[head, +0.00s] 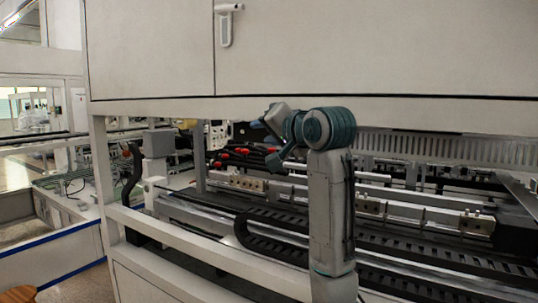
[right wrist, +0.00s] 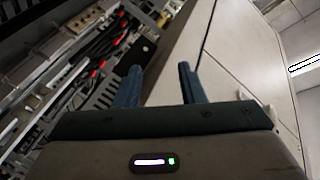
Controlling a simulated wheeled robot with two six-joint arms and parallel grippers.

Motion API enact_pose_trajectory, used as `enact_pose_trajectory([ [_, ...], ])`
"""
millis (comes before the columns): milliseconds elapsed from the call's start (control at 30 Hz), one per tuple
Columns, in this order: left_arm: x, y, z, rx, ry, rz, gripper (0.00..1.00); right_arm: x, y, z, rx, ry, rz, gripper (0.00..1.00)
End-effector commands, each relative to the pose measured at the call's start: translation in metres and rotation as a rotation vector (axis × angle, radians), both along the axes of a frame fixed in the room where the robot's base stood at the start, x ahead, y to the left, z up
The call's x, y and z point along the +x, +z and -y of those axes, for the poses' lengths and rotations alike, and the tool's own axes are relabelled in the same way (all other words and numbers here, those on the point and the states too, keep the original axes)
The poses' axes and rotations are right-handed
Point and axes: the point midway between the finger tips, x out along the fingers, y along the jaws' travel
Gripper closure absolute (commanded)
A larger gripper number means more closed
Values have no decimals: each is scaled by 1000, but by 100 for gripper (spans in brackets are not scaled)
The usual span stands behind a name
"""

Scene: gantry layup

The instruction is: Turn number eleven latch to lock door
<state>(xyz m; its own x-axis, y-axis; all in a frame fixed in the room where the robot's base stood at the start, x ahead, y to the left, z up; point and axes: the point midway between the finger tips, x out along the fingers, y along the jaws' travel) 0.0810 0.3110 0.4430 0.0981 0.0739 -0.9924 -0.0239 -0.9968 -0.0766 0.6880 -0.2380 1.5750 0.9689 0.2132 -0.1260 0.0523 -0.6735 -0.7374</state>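A white latch (head: 226,26) is on the pale cabinet front at the top of the head view, beside the vertical seam between two door panels. It has a short horizontal top piece and a longer part hanging down. No number can be read on it. My right gripper shows in the right wrist view (right wrist: 162,84), with its two blue-grey fingers apart and nothing between them. In the head view my right arm stands in the middle, below the latch and to its right, and the fingertips cannot be made out. My left gripper is not in view.
The pale door panels (head: 370,45) fill the top of the head view. Below their lower edge is an open bay with rails, black cable chain (head: 270,246) and red-tipped parts (head: 240,151). A white frame beam (head: 200,246) crosses in front of the bay.

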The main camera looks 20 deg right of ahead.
Motion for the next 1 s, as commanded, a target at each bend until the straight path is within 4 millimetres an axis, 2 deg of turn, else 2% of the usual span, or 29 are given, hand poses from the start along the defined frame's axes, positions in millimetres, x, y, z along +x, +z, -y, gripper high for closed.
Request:
enact_pose_trajectory([
  [100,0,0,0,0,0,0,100,4,-22,1,-20,-5,-23,64],
  [300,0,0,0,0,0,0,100,6,-42,2,-41,-9,-42,64],
  [667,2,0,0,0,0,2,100,6,-48,2,-48,-9,-47,64],
  [700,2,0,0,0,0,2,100,6,-48,2,-48,-9,-47,66],
  [867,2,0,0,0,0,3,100,6,-48,2,-47,-9,-48,97],
  [900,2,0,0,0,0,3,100,6,-48,2,-47,-9,-48,100],
  [1000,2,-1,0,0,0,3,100,7,-42,-1,-58,4,-27,100],
])
